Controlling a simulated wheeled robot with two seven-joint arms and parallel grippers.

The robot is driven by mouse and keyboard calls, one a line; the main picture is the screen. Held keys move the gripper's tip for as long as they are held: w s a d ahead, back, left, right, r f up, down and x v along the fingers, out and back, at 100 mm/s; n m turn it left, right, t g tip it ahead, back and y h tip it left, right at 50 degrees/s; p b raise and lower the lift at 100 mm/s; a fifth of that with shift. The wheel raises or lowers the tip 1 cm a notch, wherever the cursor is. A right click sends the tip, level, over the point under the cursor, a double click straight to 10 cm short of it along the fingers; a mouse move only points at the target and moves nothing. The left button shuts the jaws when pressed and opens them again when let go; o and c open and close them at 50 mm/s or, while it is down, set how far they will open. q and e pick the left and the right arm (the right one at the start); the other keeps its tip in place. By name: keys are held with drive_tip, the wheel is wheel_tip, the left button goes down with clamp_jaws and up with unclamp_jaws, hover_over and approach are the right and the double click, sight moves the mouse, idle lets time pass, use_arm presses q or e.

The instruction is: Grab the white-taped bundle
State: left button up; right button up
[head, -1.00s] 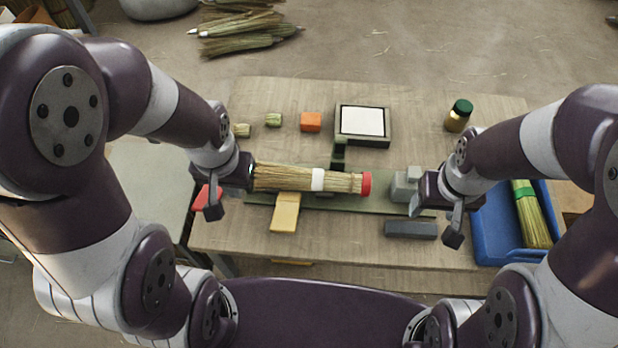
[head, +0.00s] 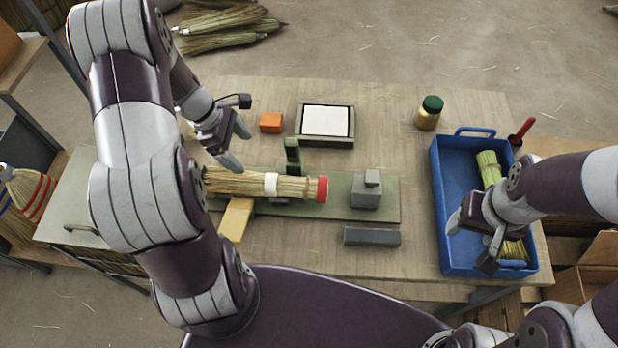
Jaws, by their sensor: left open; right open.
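The white-taped bundle (head: 240,184) is a straw bundle with a white band and a red right end. It lies sideways across the green board (head: 385,200) near the table's middle. My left gripper (head: 238,146) is open and empty, just behind and above the bundle's left part, with its fingers pointing towards the bundle. I cannot tell whether a fingertip touches the straw.
A grey weight (head: 366,190) stands on the board, with a dark grey block (head: 371,237) in front. A framed white pad (head: 326,121), an orange block (head: 271,122) and a green-capped jar (head: 429,113) stand behind. A yellow wooden piece (head: 236,218) projects below the bundle.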

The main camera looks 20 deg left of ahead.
sight(255, 179)
use_arm(q)
drive_tip(key=f, duration=0.1)
drive_tip(key=s+f, duration=0.1)
drive_tip(key=f, duration=0.1)
drive_tip(key=shift+s+a+f, duration=0.1)
drive_tip(key=shift+s+a, duration=0.1)
drive_tip(key=shift+s, duration=0.1)
drive_tip(key=shift+x, duration=1)
drive_tip(key=shift+w+d+f, duration=0.3)
drive_tip(key=shift+f, duration=0.2)
drive_tip(key=shift+w+d+f, duration=0.25)
drive_tip(key=shift+d+f, duration=0.1)
drive_tip(key=shift+f, duration=0.1)
drive_tip(key=x, duration=0.4)
drive_tip(key=shift+s+a+f+p, duration=0.2)
drive_tip(key=shift+s+p, duration=0.2)
drive_tip(key=shift+f, duration=0.35)
drive_tip(key=shift+w+d, duration=0.15)
drive_tip(key=c, duration=1.2)
use_arm(e)
drive_tip(key=shift+s+a+r, duration=0.45)
drive_tip(key=shift+a+r, duration=0.25)
